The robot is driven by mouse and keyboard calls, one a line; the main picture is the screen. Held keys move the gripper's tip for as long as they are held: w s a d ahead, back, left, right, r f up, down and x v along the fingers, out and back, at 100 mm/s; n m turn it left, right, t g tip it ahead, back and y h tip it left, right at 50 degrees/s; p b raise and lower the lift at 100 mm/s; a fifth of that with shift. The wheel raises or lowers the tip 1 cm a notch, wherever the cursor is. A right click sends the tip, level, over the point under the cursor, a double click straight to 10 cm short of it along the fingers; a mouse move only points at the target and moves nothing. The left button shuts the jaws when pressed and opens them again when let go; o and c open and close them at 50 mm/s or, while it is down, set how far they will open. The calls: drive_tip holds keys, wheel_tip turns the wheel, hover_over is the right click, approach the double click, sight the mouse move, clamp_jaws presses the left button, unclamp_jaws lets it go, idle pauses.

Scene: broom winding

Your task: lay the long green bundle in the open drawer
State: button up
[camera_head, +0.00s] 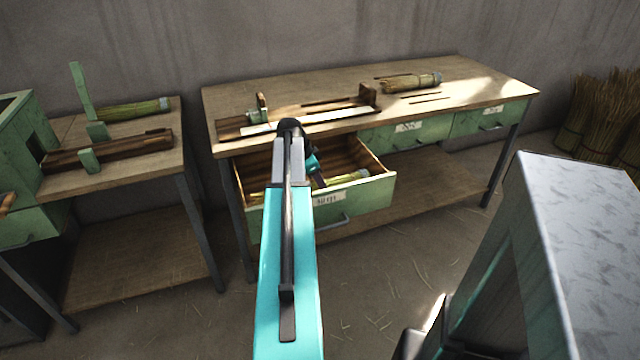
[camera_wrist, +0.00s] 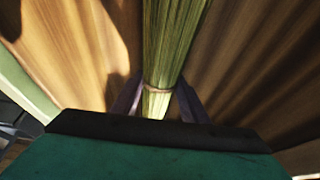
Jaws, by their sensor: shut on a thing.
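The long green bundle (camera_wrist: 172,45) runs up the middle of the wrist view, with a thin tie around it near my gripper (camera_wrist: 157,105). My gripper's dark fingers are on both sides of the bundle, shut on it. In the head view the bundle (camera_head: 347,178) shows low inside the open drawer (camera_head: 372,197), lying roughly along its front panel. My arm hides its middle and most of my gripper. I cannot tell whether it touches the drawer floor. The drawer is green-fronted with a brown wooden inside, pulled out below the bench's left side.
The bench (camera_head: 460,78) holds a wooden jig (camera_head: 320,108) and a straw bundle (camera_head: 410,82). Two shut drawers sit right of the open one. Another table (camera_head: 110,180) with a green bundle (camera_head: 132,110) stands left. A grey-topped cabinet (camera_head: 590,210) stands near right.

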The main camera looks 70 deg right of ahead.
idle(0.4)
drive_tip(key=o, duration=1.2)
drive_tip(key=shift+o, duration=0.2)
drive_tip(key=shift+r, duration=0.1)
drive_tip(key=v, duration=1.3)
drive_tip(key=shift+a+r, duration=0.2)
drive_tip(key=shift+r, duration=0.05)
drive_tip(key=shift+p, duration=0.35)
